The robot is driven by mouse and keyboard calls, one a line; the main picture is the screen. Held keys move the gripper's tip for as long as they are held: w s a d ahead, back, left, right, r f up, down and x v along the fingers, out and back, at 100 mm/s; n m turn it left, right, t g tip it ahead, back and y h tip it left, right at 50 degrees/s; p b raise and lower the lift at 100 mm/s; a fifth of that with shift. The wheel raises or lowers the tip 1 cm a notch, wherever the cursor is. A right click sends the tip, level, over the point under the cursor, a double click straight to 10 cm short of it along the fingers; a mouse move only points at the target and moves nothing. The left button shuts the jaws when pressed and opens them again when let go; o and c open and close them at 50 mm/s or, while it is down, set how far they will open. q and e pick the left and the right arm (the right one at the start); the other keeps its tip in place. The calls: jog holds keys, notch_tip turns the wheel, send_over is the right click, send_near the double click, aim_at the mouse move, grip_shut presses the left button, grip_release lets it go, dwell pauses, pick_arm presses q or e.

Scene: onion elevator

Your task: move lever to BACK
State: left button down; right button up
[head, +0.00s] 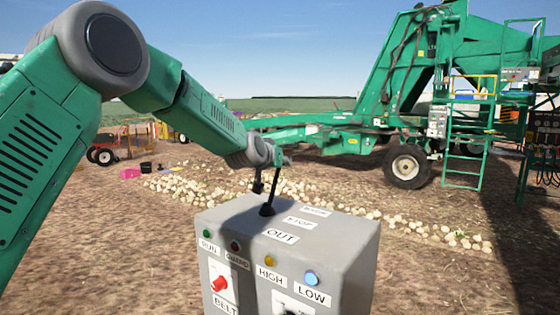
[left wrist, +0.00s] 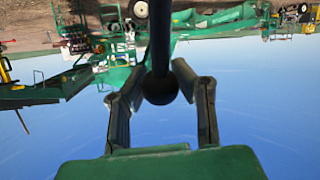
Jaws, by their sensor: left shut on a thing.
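The black lever (head: 272,193) rises from a dark boot on top of the grey control box (head: 345,240). It leans slightly to the right at its top. Labels OUT (head: 282,235), STOP (head: 299,222) and a farther, hard-to-read one (head: 316,211) run in a row beside it. My left gripper (head: 268,178) is at the lever's upper end, shut on it. In the left wrist view, the lever's dark shaft and round end (left wrist: 160,88) lie between the fingers of my left gripper (left wrist: 160,74). I cannot tell exactly which setting the lever is in. My right gripper is out of view.
The box's front has a red BELT knob (head: 219,283), several coloured lights and HIGH and LOW labels. Beyond it, many pale onions (head: 400,220) lie on brown soil. A large green wheeled machine (head: 400,120) stands behind. Air around the box's right side is clear.

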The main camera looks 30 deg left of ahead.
pick_arm(q)
jog(key=c, duration=1.2)
grip_release()
jog(key=shift+r, duration=0.1)
jog(key=shift+s, duration=0.1)
jog(key=shift+s, duration=0.15)
jog(key=v, duration=1.1)
jog(key=shift+s+a, duration=0.15)
jog(key=shift+s, duration=0.05)
